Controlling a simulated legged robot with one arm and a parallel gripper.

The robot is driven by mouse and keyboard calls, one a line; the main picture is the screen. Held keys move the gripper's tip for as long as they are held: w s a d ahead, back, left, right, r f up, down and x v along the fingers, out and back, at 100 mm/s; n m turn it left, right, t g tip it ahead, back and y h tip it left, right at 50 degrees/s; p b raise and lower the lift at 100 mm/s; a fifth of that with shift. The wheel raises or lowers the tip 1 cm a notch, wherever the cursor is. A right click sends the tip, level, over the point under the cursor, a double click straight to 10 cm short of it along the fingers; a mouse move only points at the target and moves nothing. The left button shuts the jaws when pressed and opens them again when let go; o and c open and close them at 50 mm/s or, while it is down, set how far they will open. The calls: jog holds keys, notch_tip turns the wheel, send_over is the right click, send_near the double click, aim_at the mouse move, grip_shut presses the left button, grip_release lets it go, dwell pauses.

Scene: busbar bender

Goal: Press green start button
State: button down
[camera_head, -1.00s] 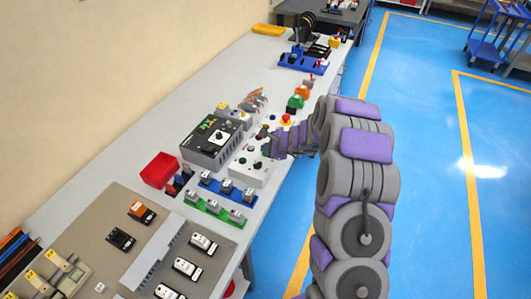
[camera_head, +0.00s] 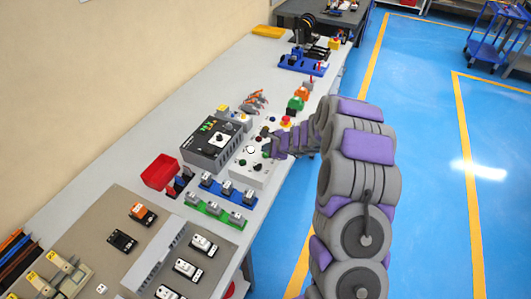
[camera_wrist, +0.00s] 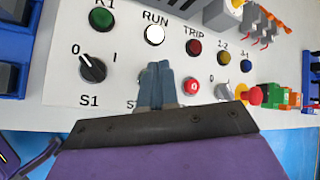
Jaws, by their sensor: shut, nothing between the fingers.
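The white control panel (camera_head: 246,172) lies on the bench, with my gripper over its right part. In the wrist view my gripper (camera_wrist: 157,70) is shut and empty, fingertips pointing at the panel below the white RUN lamp (camera_wrist: 154,35), which looks lit. A label starting "ST" is partly hidden by the fingers. No green start button is visible; the spot behind the fingers is hidden. The green K1 lamp (camera_wrist: 100,18) is at the upper left. A red button (camera_wrist: 192,86) marked 0 sits just right of the fingers. Contact with the panel cannot be told.
The black S1 selector (camera_wrist: 92,68) is left of the fingers. A red mushroom button (camera_wrist: 248,95) stands to the right. The red TRIP lamp (camera_wrist: 194,46) is above right. A grey device (camera_head: 208,150) with a lit display and a red bin (camera_head: 160,171) stand nearby.

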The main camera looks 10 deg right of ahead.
aim_at(267, 155)
jog(key=shift+r, duration=0.25)
notch_tip(267, 155, up, 5)
jog(key=p, duration=0.4)
jog(key=shift+f, duration=0.1)
dwell(0.3)
dwell(0.5)
